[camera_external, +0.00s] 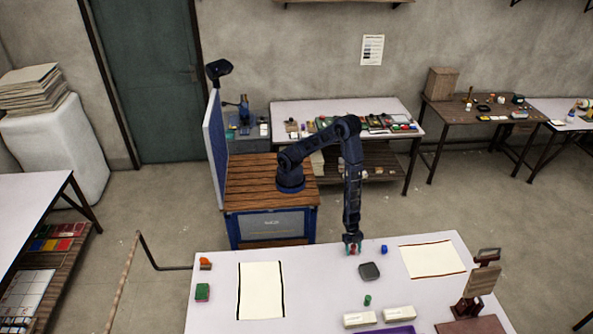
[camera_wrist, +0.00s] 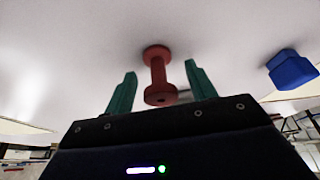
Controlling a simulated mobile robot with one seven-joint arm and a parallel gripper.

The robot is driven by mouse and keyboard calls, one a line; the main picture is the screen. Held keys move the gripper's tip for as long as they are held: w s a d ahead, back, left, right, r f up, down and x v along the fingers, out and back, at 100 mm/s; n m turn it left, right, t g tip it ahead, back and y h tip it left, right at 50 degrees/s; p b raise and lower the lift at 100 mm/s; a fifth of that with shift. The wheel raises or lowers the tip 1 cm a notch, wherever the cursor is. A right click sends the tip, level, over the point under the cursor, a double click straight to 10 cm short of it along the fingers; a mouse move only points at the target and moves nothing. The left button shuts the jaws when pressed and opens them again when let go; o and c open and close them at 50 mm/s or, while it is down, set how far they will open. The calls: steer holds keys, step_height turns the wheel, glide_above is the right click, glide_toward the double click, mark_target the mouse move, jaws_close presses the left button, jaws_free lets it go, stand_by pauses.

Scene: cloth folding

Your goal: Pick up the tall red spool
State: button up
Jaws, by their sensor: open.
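The tall red spool (camera_wrist: 158,75) stands on the white table in the wrist view, with a wide flange at each end and a narrow middle. My gripper (camera_wrist: 159,80) is open, with one green finger to the left of the spool and one to the right. Gaps show between the spool and both fingers. In the external view my gripper (camera_external: 353,248) points down at the table near its back edge. Only a little red shows between the fingers there, so most of the spool is hidden.
A blue object (camera_wrist: 291,70) stands to the right of the spool; it also shows in the external view (camera_external: 384,249). A green piece (camera_external: 367,300) and pale blocks (camera_external: 359,319) lie nearer the front. Cream cloths (camera_external: 261,290) lie left and right.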

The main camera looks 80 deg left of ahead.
steer(key=shift+f, duration=0.1)
steer(key=c, duration=1.1)
steer(key=shift+o, duration=0.2)
